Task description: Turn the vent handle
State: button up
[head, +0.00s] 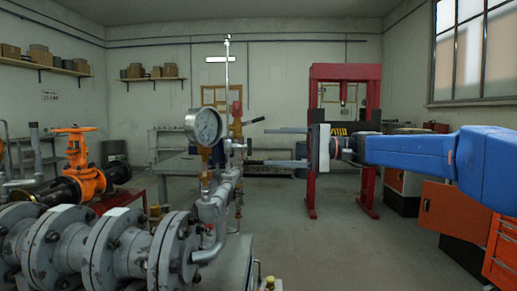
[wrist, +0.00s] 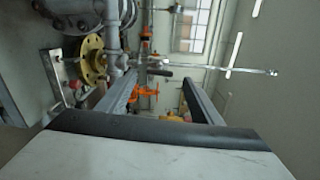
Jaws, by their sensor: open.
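The vent handle (head: 254,121) looks like a short dark lever, tilted up to the right, beside the upright pipe with the red fitting (head: 237,112). My gripper (head: 266,147) is open to the right of the pipework, its two grey fingers pointing left. The upper finger's tip is just below the handle in the picture; the depth between them is unclear. In the wrist view my gripper (wrist: 163,77) has its fingers spread, and a dark stub (wrist: 158,72), probably the handle, shows near the gap between the tips. Nothing is held.
A round pressure gauge (head: 204,125) stands left of the upright pipe. Large grey flanges (head: 120,245) and an orange valve (head: 82,165) fill the left. A red press frame (head: 313,150) stands behind my gripper. Orange cabinets (head: 452,212) are at the right. The middle floor is clear.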

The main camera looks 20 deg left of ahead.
jog(key=v, duration=1)
jog(key=shift+s, duration=0.1)
jog(key=s+d+f+m+t+h, duration=0.1)
jog(key=s+d+f+t+h, duration=0.3)
jog(key=s+d+f, duration=1.3)
jog(key=s+d+f+t+h, duration=0.5)
jog(key=s+d+f+h, duration=0.8)
jog(key=s+d+f, duration=0.3)
jog(key=d+f, duration=0.3)
jog(key=f, duration=0.3)
jog(key=shift+s+d+m, duration=0.3)
jog(key=shift+s+m, duration=0.1)
